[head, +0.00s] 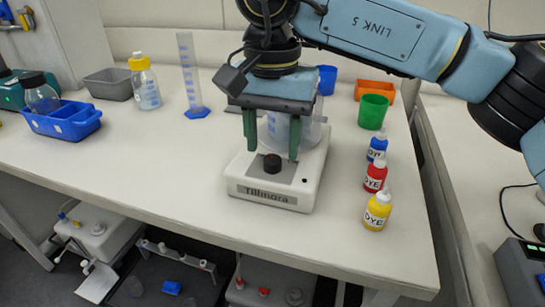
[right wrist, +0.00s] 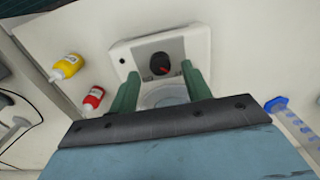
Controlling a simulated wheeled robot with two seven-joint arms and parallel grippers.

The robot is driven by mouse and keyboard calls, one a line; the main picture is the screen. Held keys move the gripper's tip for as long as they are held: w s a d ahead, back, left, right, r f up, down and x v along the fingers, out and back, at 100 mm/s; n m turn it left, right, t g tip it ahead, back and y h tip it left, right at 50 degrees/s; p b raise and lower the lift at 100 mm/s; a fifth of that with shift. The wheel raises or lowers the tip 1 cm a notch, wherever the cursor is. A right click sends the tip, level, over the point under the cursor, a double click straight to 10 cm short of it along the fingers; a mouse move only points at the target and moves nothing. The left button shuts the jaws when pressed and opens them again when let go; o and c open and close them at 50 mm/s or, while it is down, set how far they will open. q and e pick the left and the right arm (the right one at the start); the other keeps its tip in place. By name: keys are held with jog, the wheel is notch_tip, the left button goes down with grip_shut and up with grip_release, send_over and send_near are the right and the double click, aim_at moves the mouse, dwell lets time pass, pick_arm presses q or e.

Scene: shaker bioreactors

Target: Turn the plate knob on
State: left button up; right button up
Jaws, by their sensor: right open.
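The plate is a white unit labelled "Tillmara" (head: 268,196) on the bench, with a black knob (head: 272,164) on its front. In the right wrist view the knob (right wrist: 160,63) is round and black with a red mark. A clear vessel (head: 307,130) stands on the plate, partly hidden by my gripper. My right gripper (head: 270,150) is above the plate, its green fingers pointing down and apart. In the right wrist view its open fingers (right wrist: 158,85) lie either side of the knob's line, with the knob just beyond the tips and nothing held. My left gripper is not in view.
Blue (head: 377,147), red (head: 375,176) and yellow (head: 377,210) dye bottles stand right of the plate, by a green cup (head: 373,111). A graduated cylinder (head: 190,80), a yellow-capped bottle (head: 145,82) and a blue tray (head: 62,120) stand left. The bench front left of the plate is clear.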

aim_at(272, 163)
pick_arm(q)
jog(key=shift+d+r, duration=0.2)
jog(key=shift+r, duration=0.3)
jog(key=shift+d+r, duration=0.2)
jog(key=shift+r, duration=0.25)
pick_arm(e)
jog(key=shift+f, duration=1.3)
jog(key=shift+c, duration=0.3)
jog(key=c, duration=0.9)
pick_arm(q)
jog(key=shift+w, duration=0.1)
